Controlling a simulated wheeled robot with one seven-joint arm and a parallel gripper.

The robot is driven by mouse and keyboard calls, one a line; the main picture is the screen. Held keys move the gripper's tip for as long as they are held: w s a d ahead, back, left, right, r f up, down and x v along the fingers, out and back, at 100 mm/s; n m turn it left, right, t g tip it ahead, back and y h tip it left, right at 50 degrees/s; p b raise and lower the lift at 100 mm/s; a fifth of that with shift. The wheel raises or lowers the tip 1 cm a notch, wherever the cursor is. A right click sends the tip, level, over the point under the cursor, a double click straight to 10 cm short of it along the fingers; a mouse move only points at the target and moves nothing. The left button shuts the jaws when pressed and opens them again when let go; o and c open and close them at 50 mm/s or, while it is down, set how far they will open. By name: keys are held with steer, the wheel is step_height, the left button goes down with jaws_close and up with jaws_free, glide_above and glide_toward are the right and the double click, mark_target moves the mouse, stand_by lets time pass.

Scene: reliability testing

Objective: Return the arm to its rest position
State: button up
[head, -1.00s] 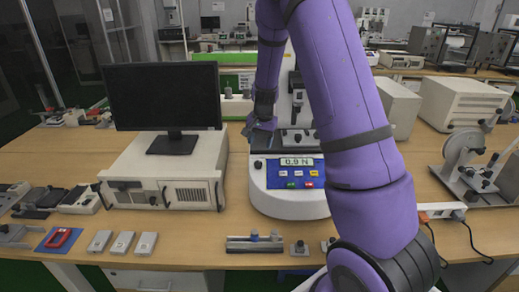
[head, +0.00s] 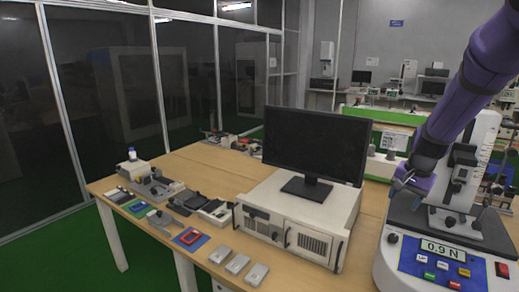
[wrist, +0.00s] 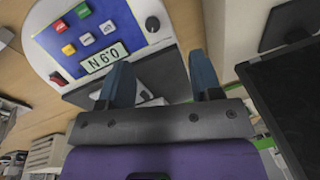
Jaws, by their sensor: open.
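My arm, in a purple sleeve (head: 462,100), comes in from the upper right of the head view and reaches down to the left. My gripper (wrist: 162,76) is open in the wrist view, with its two blue-grey fingers apart and nothing visible between them. In the head view, the gripper end is small and partly hidden near the test stand's left side. The white test stand (head: 388,268) shows 0.9 N on its display (head: 441,249). Its blue panel (wrist: 84,30) also shows upside down in the wrist view, just beyond the fingers. I cannot tell whether they touch the stand.
A black monitor (head: 315,145) stands on a white case (head: 262,215) left of the test stand. Small blocks (head: 238,264), a red device on a blue mat (head: 190,237) and other tools lie on the wooden table (head: 215,170). Green floor is open at left.

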steer(key=s+a+r+n+t, duration=0.1)
steer(key=s+a+r+n, duration=0.3)
steer(key=s+r, duration=0.55)
steer(key=s+a+r+n+t, duration=0.1)
steer(key=s+a+r+n, duration=0.1)
steer(key=s+a+r, duration=0.55)
steer(key=s+r+n+t, duration=0.1)
steer(key=s+n, duration=0.2)
steer(key=s, duration=1)
steer(key=shift+s+a+h, duration=0.2)
steer(key=shift+a+h, duration=0.05)
steer(key=shift+h, duration=0.05)
steer(key=shift+w+r, duration=0.1)
steer(key=shift+w, duration=0.05)
